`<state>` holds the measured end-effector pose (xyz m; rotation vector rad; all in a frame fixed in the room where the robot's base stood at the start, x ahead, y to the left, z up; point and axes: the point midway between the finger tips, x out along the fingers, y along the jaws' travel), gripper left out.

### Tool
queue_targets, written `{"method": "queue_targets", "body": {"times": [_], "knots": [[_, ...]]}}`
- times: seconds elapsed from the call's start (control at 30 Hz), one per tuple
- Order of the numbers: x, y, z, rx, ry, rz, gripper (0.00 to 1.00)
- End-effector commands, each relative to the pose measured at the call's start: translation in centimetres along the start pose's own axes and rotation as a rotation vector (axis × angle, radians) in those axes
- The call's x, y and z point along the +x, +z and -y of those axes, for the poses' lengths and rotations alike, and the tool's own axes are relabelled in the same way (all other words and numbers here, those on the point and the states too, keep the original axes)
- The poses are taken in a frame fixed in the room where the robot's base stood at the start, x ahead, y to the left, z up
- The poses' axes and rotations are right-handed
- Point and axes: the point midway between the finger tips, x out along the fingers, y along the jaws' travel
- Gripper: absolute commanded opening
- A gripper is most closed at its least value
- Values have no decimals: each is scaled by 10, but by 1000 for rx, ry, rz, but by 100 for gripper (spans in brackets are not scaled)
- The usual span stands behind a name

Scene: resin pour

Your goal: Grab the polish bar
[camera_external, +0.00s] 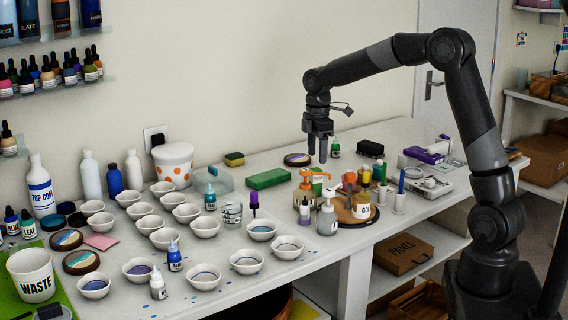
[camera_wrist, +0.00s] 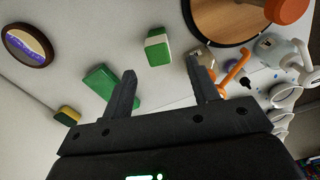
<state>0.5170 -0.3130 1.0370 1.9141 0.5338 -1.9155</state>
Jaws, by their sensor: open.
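No label reading polish bar is legible. A short green-and-white block (camera_wrist: 158,47) looks like the bar; it lies on the white table ahead of my fingertips in the wrist view. In the external view this block (camera_external: 317,178) shows partly behind an orange pump top. A longer green block (camera_external: 269,179) lies to its left and also shows in the wrist view (camera_wrist: 99,80), so I cannot tell for certain which is the bar. My gripper (camera_external: 317,156) points down above the table, open and empty, its fingers (camera_wrist: 163,70) spread wide and apart from both blocks.
A round wooden board (camera_external: 358,218) with bottles and jars stands to the right of the blocks. A dark-rimmed disc (camera_external: 298,160) and a yellow-green sponge (camera_external: 234,159) lie behind. Several white cups (camera_external: 204,226) crowd the left.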

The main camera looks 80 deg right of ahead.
Motion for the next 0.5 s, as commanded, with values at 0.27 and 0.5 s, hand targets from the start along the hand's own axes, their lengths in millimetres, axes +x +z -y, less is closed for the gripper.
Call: {"method": "queue_targets", "body": {"times": [0.27, 0.5], "knots": [[37, 0, 1, 1, -1, 0, 55], [64, 0, -2, 2, -2, 1, 55]]}}
